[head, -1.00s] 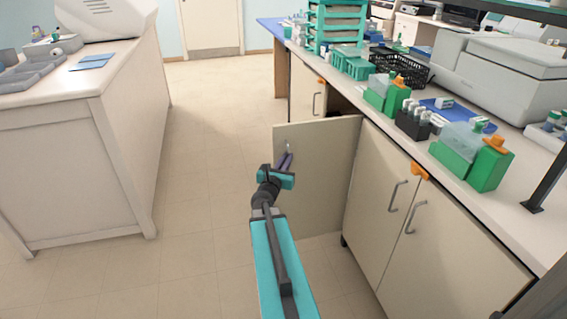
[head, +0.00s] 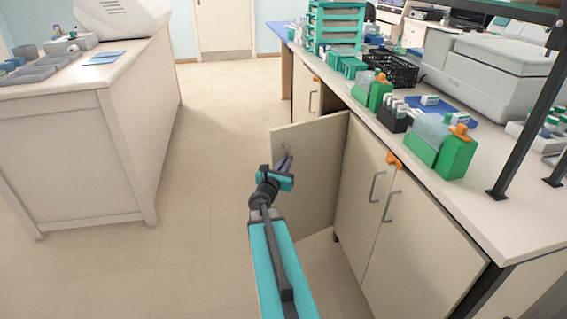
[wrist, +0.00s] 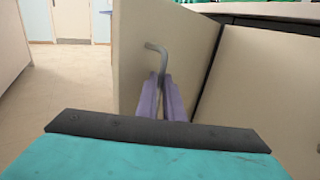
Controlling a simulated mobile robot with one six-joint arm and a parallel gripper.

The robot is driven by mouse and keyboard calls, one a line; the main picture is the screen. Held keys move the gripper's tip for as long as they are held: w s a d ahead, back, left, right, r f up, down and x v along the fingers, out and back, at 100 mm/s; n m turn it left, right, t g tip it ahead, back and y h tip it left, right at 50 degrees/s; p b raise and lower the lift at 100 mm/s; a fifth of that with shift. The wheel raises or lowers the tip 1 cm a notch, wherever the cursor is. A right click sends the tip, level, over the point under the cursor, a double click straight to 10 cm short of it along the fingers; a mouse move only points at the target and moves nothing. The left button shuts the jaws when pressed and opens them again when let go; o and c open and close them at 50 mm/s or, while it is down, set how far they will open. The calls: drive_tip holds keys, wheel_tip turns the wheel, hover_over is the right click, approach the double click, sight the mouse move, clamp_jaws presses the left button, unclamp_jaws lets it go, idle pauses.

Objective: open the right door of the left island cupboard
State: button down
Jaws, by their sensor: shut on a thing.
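The right door (head: 312,172) of the left island cupboard stands swung out from the cupboard front, well open into the aisle. The door also fills the middle of the wrist view (wrist: 190,50). Its grey handle (wrist: 156,50) shows above my fingers. My gripper (head: 284,163) is at the outer face of the door, near its free edge. In the wrist view its two purple fingers (wrist: 166,98) are closed on the lower part of the handle, which they partly hide. The left door (head: 307,92) of that cupboard looks shut. The cupboard's inside is mostly hidden by the open door.
The adjoining cupboard's shut doors (head: 378,215) have grey handles and an orange catch (head: 394,160). A white side bench (head: 75,150) stands left. The floor (head: 195,190) between is clear.

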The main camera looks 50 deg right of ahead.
drive_tip(key=shift+s+d+r+g, duration=0.1)
drive_tip(key=shift+s+d+g, duration=0.2)
drive_tip(key=shift+s, duration=0.3)
drive_tip(key=c, duration=1.9)
unclamp_jaws()
drive_tip(key=shift+d, duration=0.1)
drive_tip(key=shift+w+a, duration=0.15)
drive_tip(key=shift+a, duration=0.15)
drive_tip(key=p+v, duration=0.2)
drive_tip(key=v, duration=0.4)
